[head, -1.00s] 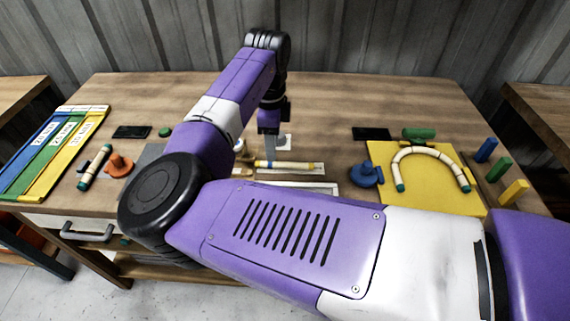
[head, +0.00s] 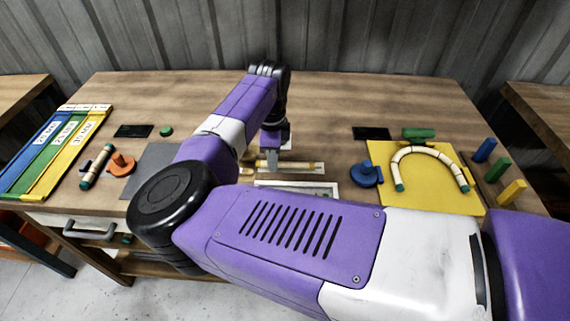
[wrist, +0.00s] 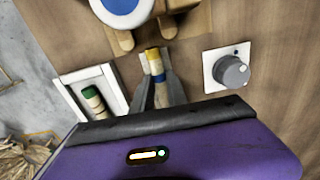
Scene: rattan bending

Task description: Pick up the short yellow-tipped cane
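The short yellow-tipped cane (head: 305,167) lies in the middle of the table, partly hidden by my gripper (head: 271,158) in the head view. In the wrist view the yellow end of the cane (wrist: 154,60) sticks out beyond my gripper (wrist: 160,78). My two grey fingers are low, one on each side of the cane, and look open around it with little gap. Whether they touch it is hard to see.
A green-tipped piece (wrist: 92,98) lies in a white tray (wrist: 64,78) beside my gripper, and a grey knob (wrist: 232,71) is on the other side. A bent cane (head: 428,149) lies on a yellow board (head: 428,185) at the right. Labelled coloured strips (head: 48,150) are at the left.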

